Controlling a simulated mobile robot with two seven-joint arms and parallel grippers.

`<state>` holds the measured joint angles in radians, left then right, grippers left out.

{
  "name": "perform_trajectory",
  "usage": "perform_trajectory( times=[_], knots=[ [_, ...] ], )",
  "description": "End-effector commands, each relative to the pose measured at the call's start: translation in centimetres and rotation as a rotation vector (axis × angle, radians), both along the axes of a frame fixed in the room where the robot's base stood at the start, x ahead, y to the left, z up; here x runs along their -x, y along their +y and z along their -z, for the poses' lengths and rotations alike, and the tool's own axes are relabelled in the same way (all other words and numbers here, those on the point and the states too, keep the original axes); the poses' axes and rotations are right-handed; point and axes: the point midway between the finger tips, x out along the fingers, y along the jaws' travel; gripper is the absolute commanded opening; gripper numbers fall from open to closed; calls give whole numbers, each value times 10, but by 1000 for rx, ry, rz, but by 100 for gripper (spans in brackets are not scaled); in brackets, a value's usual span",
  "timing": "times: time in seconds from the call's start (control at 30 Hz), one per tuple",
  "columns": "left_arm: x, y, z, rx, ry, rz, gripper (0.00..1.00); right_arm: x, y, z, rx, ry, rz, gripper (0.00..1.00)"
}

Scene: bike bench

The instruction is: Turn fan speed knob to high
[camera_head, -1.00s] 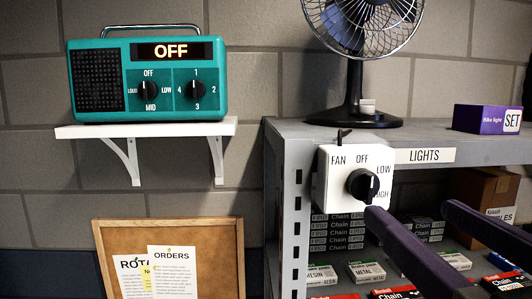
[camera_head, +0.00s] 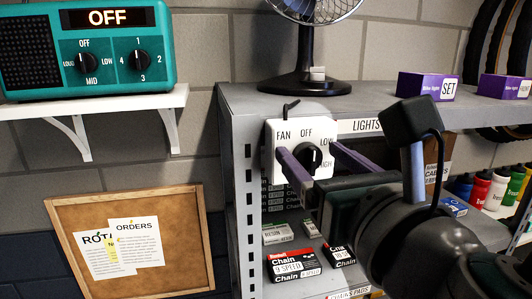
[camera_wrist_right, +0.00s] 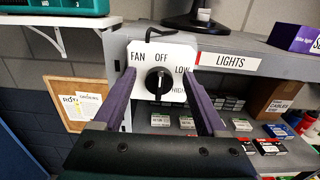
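The fan speed knob (camera_head: 309,158) is black and sits on a white plate (camera_head: 272,135) marked FAN, OFF, LOW and HIGH, fixed to the shelf's front corner. In the right wrist view the knob (camera_wrist_right: 158,80) has its grip bar roughly upright; I cannot tell which label it points at. My right gripper (camera_head: 311,150) is open, with one purple finger on each side of the knob. In the wrist view the fingers (camera_wrist_right: 157,76) stand apart from the knob. The desk fan (camera_head: 306,70) stands on the shelf top, its head partly cut off. My left gripper is out of view.
The grey metal shelf (camera_head: 240,170) holds chain boxes (camera_head: 294,264) below the plate and purple bike light boxes (camera_head: 426,87) on top. A teal radio (camera_head: 110,50) sits on a white wall shelf (camera_head: 95,108) at left. A cork board (camera_head: 170,245) leans below it.

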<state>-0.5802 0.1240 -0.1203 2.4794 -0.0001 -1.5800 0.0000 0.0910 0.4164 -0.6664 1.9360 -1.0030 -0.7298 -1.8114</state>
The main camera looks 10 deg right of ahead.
Motion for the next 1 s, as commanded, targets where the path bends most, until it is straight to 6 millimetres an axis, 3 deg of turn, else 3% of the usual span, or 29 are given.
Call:
perform_trajectory(
  times=[0.07, 0.67, 1.0],
  knots=[
    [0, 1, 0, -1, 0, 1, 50, 0, 0, 0, 0, 0, 0, 67],
    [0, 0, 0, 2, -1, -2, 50, 0, 0, 0, 0, 1, 0, 0],
    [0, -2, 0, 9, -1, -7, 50, 1, 0, 1, -23, 2, 0, 0]
  ],
)
